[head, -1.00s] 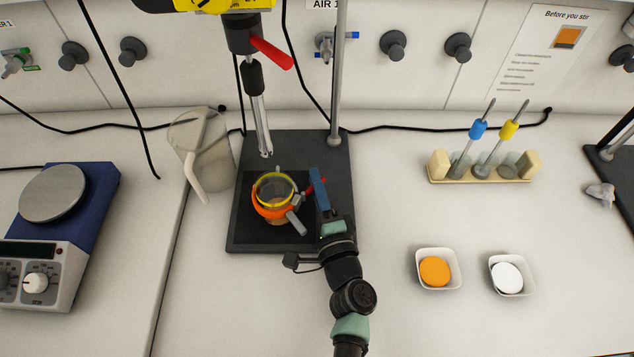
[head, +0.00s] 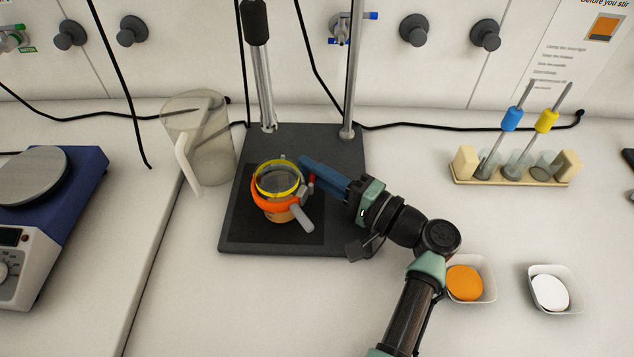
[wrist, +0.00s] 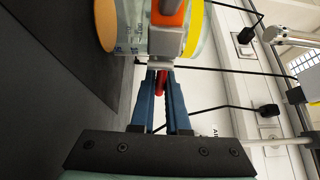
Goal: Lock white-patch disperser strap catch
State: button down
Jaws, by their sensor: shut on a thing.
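A clear glass vessel (head: 281,181) with a yellow ring (head: 296,190) at its rim stands on the stand's dark base. An orange strap (head: 262,203) with a grey handle (head: 301,218) goes around it. On its right side is a grey catch, also in the wrist view (wrist: 160,62), with a red lever (wrist: 161,84). My gripper (head: 308,172) comes in from the right. In the wrist view its blue fingers (wrist: 161,80) are shut on the red lever. I cannot make out a white patch in either view.
The stand base (head: 345,150) carries an upright rod (head: 352,80), and a metal shaft (head: 266,100) hangs behind the vessel. A clear jug (head: 215,150) stands close on the left. Dishes with an orange disc (head: 464,283) and a white disc (head: 550,292) sit on the right.

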jog(key=shift+a+f+n+g+y+b, duration=0.1)
jog(key=shift+f+n+g+y+b, duration=0.05)
jog(key=shift+n+g+y+b, duration=0.35)
jog(key=shift+a, duration=0.1)
jog(key=c, duration=0.9)
grip_release()
jog(key=b+v, duration=0.1)
jog(key=v, duration=1.2)
jog(key=shift+r+b, duration=0.2)
jog(key=shift+b, duration=0.15)
